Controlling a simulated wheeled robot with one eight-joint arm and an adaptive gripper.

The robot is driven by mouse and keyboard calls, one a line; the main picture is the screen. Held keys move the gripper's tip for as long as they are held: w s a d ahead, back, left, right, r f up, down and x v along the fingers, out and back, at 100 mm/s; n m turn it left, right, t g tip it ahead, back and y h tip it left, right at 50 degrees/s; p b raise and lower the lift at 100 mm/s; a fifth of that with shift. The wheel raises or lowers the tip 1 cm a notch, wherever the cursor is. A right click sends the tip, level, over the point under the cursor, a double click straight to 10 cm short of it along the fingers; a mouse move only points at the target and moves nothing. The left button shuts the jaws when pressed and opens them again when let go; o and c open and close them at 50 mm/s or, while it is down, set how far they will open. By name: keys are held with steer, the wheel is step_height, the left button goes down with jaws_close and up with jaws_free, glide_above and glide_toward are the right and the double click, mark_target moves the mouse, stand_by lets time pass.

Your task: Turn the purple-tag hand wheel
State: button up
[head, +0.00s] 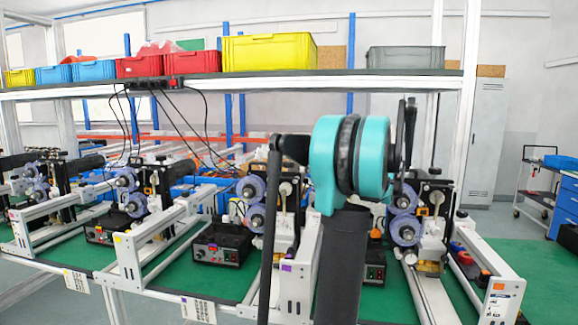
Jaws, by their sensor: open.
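A small purple tag (287,268) is on the white front end plate of the middle machine, left of my dark arm. A label card with a purple corner (198,310) hangs on the bench's front edge. Behind and left of the tag stands a coder with two lilac round discs, the upper one (250,188) above the lower one (256,218). I cannot tell which part is the hand wheel. My teal arm joint and dark links cover the middle right of the head view and hide part of this machine. My gripper cannot be made out.
Similar machines stand on both sides, with a yellow tag (117,240) on the left and an orange tag (498,286) on the right. Control boxes (220,246) sit on the green bench top. A shelf (230,83) with colored bins runs above. A blue cart stands far right.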

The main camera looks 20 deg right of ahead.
mark_target(293, 165)
steer(key=x, duration=1)
steer(key=shift+w+a, duration=0.15)
steer(key=shift+w, duration=0.05)
steer(key=shift+c, duration=0.3)
steer(key=c, duration=1.1)
